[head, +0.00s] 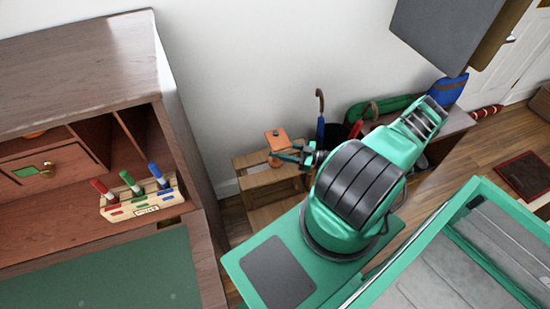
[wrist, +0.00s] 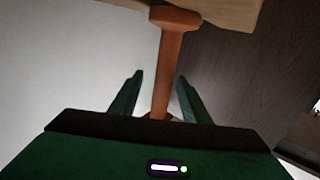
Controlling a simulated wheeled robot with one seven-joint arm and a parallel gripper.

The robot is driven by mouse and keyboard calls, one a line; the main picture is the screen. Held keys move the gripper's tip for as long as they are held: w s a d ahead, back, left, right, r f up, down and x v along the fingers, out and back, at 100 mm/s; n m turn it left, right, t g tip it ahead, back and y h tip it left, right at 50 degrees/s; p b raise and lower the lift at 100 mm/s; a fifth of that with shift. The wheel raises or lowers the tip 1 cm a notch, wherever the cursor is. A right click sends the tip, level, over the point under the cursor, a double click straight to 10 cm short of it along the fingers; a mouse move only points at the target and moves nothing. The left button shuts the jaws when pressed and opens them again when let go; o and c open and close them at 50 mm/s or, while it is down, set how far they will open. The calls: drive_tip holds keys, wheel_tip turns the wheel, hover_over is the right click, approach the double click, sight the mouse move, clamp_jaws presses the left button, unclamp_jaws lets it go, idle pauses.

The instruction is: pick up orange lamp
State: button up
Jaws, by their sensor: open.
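The orange lamp (head: 277,138) stands on a small wooden stand (head: 262,183) against the wall in the head view. In the wrist view the orange lamp (wrist: 165,62) shows as a slim stem, with a wider end against a light wooden surface at the top. My gripper (head: 287,153) is at the lamp, reaching in from the right. In the wrist view my gripper (wrist: 158,85) is open, with one finger on each side of the stem and a gap on both sides. The lower end of the stem is partly hidden by the gripper body.
A wooden desk (head: 75,60) stands at the left, with a marker holder (head: 143,203) on it. Right of the stand are a blue umbrella (head: 320,128) and a dark bench (head: 455,125) bearing a blue bag (head: 447,92). A grey box-like shape (head: 445,30) hangs at upper right.

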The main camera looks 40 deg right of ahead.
drive_tip(key=shift+r+x, duration=0.15)
drive_tip(key=shift+x, duration=1.15)
drive_tip(key=shift+r+x, duration=0.15)
drive_tip(key=shift+x, duration=1.1)
drive_tip(key=shift+s+a, duration=0.15)
clamp_jaws()
